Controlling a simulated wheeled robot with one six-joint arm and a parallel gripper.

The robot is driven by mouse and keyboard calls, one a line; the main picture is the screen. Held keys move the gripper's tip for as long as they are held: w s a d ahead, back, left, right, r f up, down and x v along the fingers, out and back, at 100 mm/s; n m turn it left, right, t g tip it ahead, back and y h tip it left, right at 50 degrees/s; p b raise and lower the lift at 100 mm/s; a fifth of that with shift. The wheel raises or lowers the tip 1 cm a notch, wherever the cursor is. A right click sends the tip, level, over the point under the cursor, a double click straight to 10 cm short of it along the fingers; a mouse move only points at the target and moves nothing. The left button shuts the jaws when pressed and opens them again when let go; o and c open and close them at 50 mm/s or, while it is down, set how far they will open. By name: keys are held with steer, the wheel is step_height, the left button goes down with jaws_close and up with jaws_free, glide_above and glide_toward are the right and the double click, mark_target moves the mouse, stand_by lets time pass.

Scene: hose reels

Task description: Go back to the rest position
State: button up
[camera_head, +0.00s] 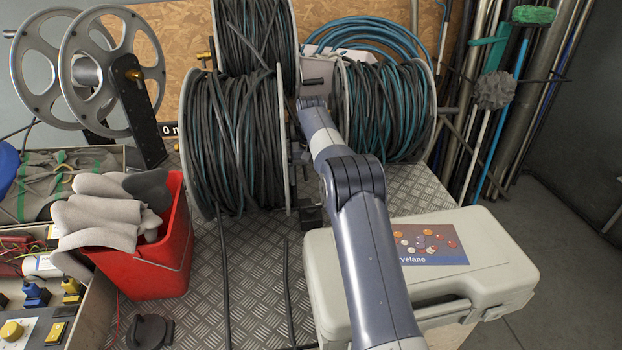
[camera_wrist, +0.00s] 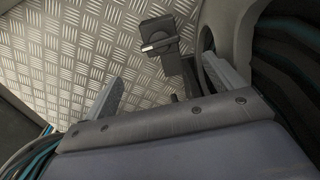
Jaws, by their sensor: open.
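My arm reaches forward over the tread-plate bench (camera_head: 255,265) to the gap between the hose reels. In the head view its far end is by the left front reel (camera_head: 237,135) and the right reel (camera_head: 388,110), and the fingers cannot be made out. In the wrist view my gripper (camera_wrist: 163,69) is open, its two fingers wide apart with nothing held between them. A dark block with a small metal lever (camera_wrist: 158,42) shows beyond the fingers. The grey rim of a reel (camera_wrist: 235,30) is close beside the right finger.
A pale carry case (camera_head: 325,260) lies below and right of my arm. A red bucket with grey gloves (camera_head: 165,265) stands at left. An empty reel (camera_head: 85,85) is behind it. Poles and pipes (camera_head: 520,80) lean at the right. Bare bench shows in the front middle.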

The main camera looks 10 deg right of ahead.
mark_target(311, 205)
steer(key=shift+f, duration=0.1)
step_height(311, 205, down, 11)
steer(key=shift+r, duration=0.1)
steer(key=shift+n, duration=0.3)
steer(key=shift+r, duration=0.15)
stand_by(0.4)
